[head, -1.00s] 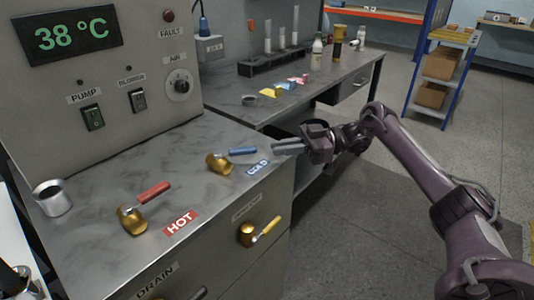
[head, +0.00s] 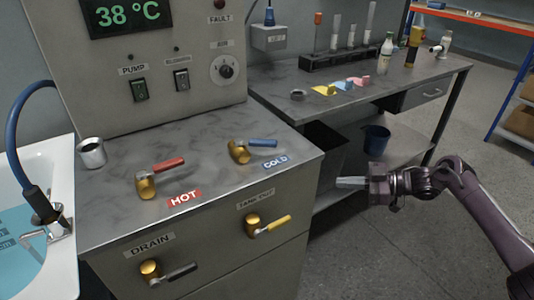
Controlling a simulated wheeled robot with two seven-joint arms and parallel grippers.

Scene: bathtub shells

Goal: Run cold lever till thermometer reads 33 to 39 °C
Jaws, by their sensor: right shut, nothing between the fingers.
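The thermometer display (head: 127,14) at the top left reads 38 °C in green digits. The cold lever (head: 256,146) has a blue handle on a brass body, and its handle points right, above the COLD label (head: 276,161). The hot lever (head: 160,174) has a red handle pointing right, beside the HOT label (head: 184,198). My right gripper (head: 352,183) is shut and empty, off the right side of the counter and well apart from the cold lever. My left gripper is not in view.
The cabinet front has a yellow tank-out lever (head: 268,226) and a black drain lever (head: 168,272). A metal cup (head: 92,153) stands at the counter's left, by a white tub (head: 62,250) with water. A side bench (head: 400,84) holds bottles and a tube rack (head: 340,58).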

